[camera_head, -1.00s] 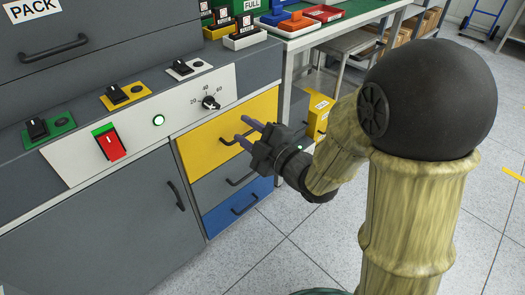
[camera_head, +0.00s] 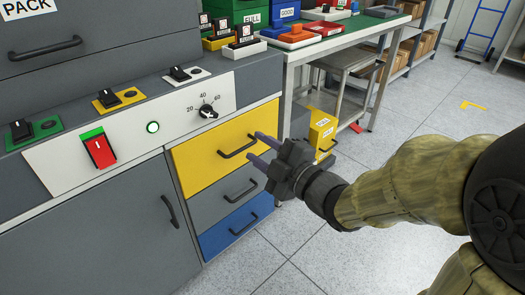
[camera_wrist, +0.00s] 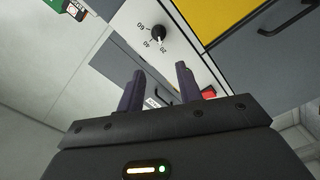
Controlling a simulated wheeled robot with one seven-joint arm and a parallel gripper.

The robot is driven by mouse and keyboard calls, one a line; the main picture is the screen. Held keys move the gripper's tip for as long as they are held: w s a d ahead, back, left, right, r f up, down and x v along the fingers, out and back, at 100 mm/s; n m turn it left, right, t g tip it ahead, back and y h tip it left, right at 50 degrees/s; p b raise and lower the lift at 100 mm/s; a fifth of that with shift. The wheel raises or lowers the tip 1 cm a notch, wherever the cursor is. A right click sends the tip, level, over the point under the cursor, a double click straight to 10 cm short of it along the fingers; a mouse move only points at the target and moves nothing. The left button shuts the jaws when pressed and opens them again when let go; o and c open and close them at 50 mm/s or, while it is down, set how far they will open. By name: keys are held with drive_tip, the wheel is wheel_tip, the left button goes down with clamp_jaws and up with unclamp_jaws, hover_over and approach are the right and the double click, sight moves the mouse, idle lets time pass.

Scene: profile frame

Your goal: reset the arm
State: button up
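My gripper (camera_head: 263,148) is in front of the cabinet, near the yellow drawer (camera_head: 222,145) and the grey drawer (camera_head: 229,190). Its two purple fingers are apart with nothing between them. In the wrist view my gripper (camera_wrist: 158,85) also shows its fingers spread and empty. My arm reaches in from the right side of the head view, bent and low. I cannot tell the exact gap between the fingertips and the drawer fronts.
The cabinet panel holds a dial (camera_head: 208,111), a lit green button (camera_head: 152,127) and a red switch (camera_head: 100,152). A blue drawer (camera_head: 236,227) is lowest. A workbench (camera_head: 345,38) with bins stands behind. A yellow box (camera_head: 322,130) is beneath it. Floor at the right is open.

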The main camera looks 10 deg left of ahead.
drive_tip(key=w+d+f+m+g+h+p, duration=0.1)
drive_tip(key=d+f+m+h+p, duration=0.1)
drive_tip(key=d+m+h+p, duration=0.35)
drive_tip(key=w+d+f+m+h+p, duration=0.2)
drive_tip(key=d+m+h+p, duration=0.1)
drive_tip(key=d+m+h, duration=0.4)
drive_tip(key=s+d+m+g+h+p, duration=0.1)
drive_tip(key=s+d+m+g+p, duration=0.6)
drive_tip(key=s+m, duration=0.4)
wheel_tip(320, 180, up, 37)
drive_tip(key=d+n+g+p, duration=0.1)
drive_tip(key=p, duration=3.5)
drive_tip(key=shift+s+d+p, duration=0.15)
drive_tip(key=shift+s+p, duration=0.1)
drive_tip(key=shift+p, duration=0.1)
